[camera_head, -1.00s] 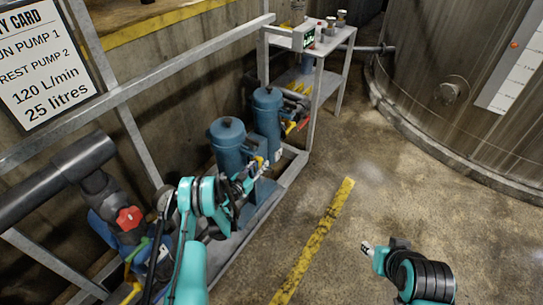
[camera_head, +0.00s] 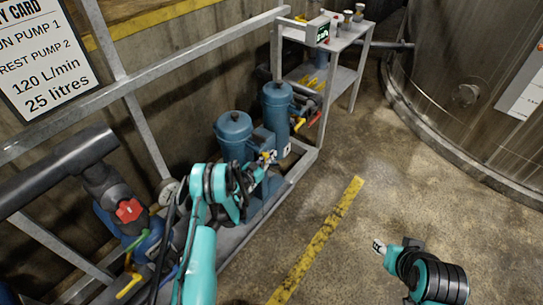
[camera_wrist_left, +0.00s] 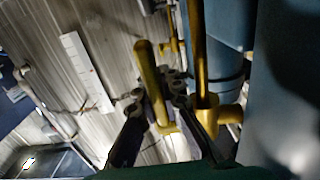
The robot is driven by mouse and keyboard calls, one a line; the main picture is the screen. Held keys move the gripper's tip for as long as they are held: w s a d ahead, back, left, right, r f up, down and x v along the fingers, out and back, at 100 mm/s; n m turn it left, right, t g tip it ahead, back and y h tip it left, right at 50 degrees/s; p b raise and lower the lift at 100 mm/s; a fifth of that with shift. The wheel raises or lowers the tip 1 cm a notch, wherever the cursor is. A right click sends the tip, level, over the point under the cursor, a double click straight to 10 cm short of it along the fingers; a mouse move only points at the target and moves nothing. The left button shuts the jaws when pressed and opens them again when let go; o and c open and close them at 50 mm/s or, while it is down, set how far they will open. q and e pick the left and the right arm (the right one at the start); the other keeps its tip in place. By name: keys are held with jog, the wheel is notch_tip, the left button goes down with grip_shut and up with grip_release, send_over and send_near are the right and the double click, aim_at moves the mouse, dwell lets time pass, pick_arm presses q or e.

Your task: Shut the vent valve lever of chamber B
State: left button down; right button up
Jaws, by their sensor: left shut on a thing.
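Two blue cylindrical chambers stand on the metal skid in the head view, a nearer one (camera_head: 233,138) and a farther one (camera_head: 276,104). No letter is readable, so I cannot tell which is B. My left gripper (camera_head: 269,157) is beside the nearer chamber, at its right side. In the left wrist view its dark fingers (camera_wrist_left: 165,125) are shut on a yellow lever (camera_wrist_left: 150,75). The lever's lower end is partly hidden by the fingers. A yellow pipe (camera_wrist_left: 198,55) runs right beside it. My right gripper (camera_head: 379,247) is over the floor, away from the chambers; its fingers are too small to judge.
A red-handled valve (camera_head: 129,211) and dark pipework lie at left. Red and yellow levers (camera_head: 314,118) sit by the farther chamber. A metal stand (camera_head: 345,72) is behind, and a large tank (camera_head: 465,95) at right. The floor around the yellow stripe (camera_head: 318,240) is clear.

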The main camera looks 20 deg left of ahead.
pick_arm(q)
jog(key=shift+s+a+f+g+y+p, duration=0.1)
jog(key=shift+s+f+g+y+p, duration=0.15)
jog(key=shift+g, duration=0.65)
jog(key=shift+s+a+f+g+y+p, duration=0.1)
jog(key=shift+s+f+g+y+p, duration=0.2)
jog(key=shift+g, duration=0.6)
jog(key=shift+s+a+f+g+y+p, duration=0.15)
jog(key=shift+g+y+p, duration=0.2)
jog(key=shift+g, duration=0.55)
jog(key=shift+d+r, duration=0.1)
jog(key=c, duration=1.6)
grip_release()
jog(key=shift+v, duration=3.7)
